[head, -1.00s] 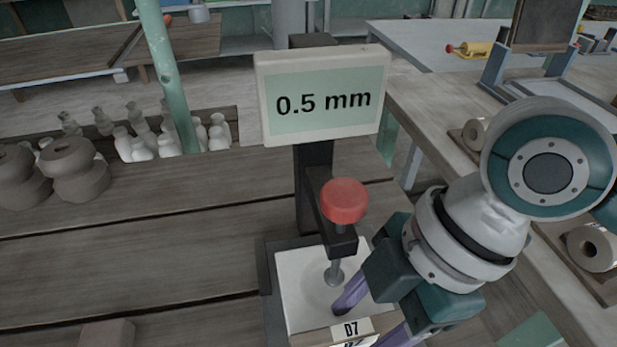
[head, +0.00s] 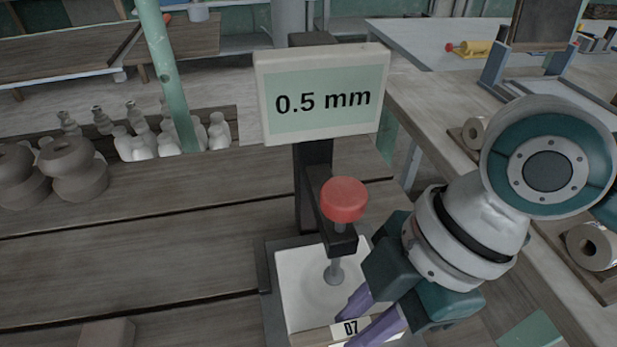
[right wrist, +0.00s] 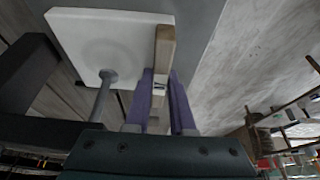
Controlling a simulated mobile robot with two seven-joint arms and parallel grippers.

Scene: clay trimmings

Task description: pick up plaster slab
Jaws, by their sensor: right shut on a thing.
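The plaster slab (head: 300,285) is a white square plate with a shallow round hollow. It lies on the base of a dial gauge, under the gauge's plunger (head: 335,272). A wooden strip with a label reading 07 (head: 350,328) runs along its near edge. My right gripper (head: 360,322) is shut on this strip, its purple fingers on either side. In the right wrist view the slab (right wrist: 90,35) lies left of the strip (right wrist: 163,50), which sits between the fingers. My left gripper is not in view.
The gauge's display (head: 322,95) reads 0.5 mm, with a red knob (head: 344,199) below it. White bottles (head: 140,135) and brown rounded pieces (head: 75,168) stand at the left. A block (head: 107,334) lies at the near left. The tabletop between is clear.

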